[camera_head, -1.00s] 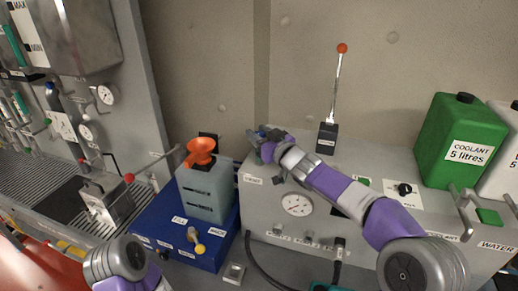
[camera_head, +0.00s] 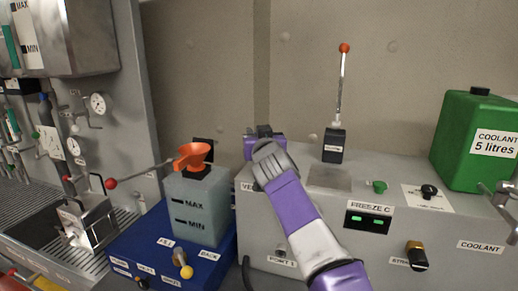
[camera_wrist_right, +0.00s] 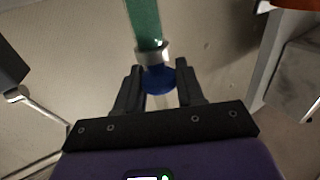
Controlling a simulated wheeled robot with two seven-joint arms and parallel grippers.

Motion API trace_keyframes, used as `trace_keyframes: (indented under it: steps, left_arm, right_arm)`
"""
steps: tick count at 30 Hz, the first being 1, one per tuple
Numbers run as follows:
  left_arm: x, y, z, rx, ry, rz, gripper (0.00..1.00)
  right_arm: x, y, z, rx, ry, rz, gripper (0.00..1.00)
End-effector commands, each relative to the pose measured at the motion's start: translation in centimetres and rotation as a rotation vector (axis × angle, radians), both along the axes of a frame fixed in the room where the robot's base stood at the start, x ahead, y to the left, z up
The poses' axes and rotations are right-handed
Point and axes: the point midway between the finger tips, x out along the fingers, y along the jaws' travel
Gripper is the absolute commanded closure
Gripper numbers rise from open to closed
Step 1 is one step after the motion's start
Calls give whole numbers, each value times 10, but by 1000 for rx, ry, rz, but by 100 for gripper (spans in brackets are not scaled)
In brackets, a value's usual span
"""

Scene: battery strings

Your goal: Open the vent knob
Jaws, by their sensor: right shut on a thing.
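In the right wrist view a round blue knob (camera_wrist_right: 159,80) sits below a white collar and a green tube (camera_wrist_right: 145,25). My right gripper (camera_wrist_right: 158,84) has its two dark fingers on either side of this blue knob and is shut on it. In the head view my right gripper (camera_head: 264,131) is at the back left of the grey machine (camera_head: 290,224), above a partly covered label that starts with "VE". The knob is hidden there behind the gripper and wrist. My left gripper is not in view.
An orange funnel (camera_head: 194,155) on a translucent tank (camera_head: 197,205) stands close left of my right gripper. A red-tipped lever (camera_head: 341,85) rises to its right. A green coolant can (camera_head: 478,140) stands at the far right. A concrete wall (camera_head: 330,25) is behind.

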Motion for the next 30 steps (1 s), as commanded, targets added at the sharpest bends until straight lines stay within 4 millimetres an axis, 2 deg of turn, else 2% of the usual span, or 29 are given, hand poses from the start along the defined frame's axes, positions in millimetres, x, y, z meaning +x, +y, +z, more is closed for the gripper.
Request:
trace_keyframes:
  steps: [1,5,10,18,30]
  left_arm:
    - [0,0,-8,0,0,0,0]
    - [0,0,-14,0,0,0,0]
    - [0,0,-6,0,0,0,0]
    - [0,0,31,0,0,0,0]
    - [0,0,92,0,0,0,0]
  right_arm:
    - [-2,3,0,-1,-11,-24,93]
    - [-1,4,1,-2,-12,-112,93]
    - [-1,4,5,-6,-10,-268,92]
    - [0,3,10,-3,-9,-495,92]
    - [0,1,11,-2,-12,-726,92]
